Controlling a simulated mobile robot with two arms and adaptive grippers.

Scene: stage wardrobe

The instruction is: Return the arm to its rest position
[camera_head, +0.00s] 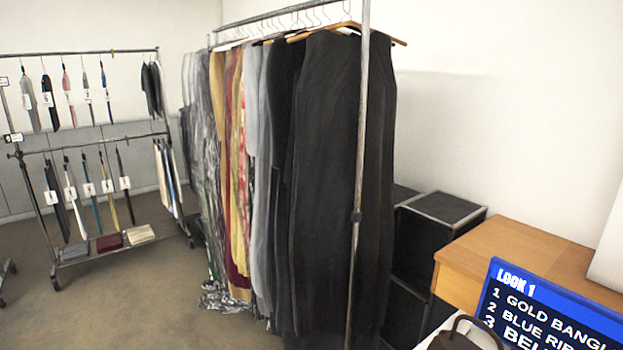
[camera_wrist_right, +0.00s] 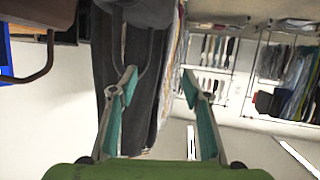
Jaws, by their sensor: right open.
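My right gripper (camera_wrist_right: 160,84) shows in the right wrist view with its two teal-padded fingers spread apart. Nothing sits between the fingertips. Behind it in that view, which looks upside down, are dark hanging clothes (camera_wrist_right: 105,60) and pale wall. Neither gripper shows in the head view, and my left gripper is in neither view.
A rail of long garments (camera_head: 335,180) stands in the middle. A smaller accessory rack (camera_head: 100,50) is at left. Black cases (camera_head: 440,215) and a wooden desk (camera_head: 520,260) are at right. A blue screen (camera_head: 540,310) and a brown handle (camera_head: 467,320) are in front.

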